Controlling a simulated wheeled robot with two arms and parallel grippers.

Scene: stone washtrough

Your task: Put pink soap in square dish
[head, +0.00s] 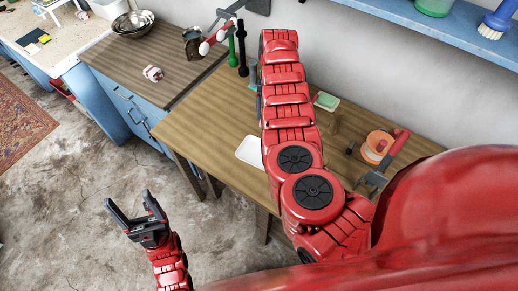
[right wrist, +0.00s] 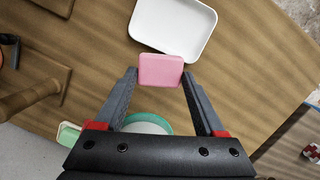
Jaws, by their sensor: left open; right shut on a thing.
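The pink soap (right wrist: 160,68) is between the fingertips of my right gripper (right wrist: 161,76), which is shut on it. The white, roughly square dish (right wrist: 172,24) with rounded corners lies empty just beyond the soap in the right wrist view; the soap overlaps its near edge there, and I cannot tell how high it is above it. The dish also shows on the wooden table in the head view (head: 249,153), left of my right arm. In the head view my right arm hides the right gripper and the soap. My left gripper (head: 128,200) is open and empty over the floor.
A round white and green dish (right wrist: 148,124) is partly hidden below the right gripper. A green block in a white dish (head: 326,101) and a round orange item (head: 378,146) are right of my arm. Dark and green upright posts (head: 237,50) stand at the back left.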

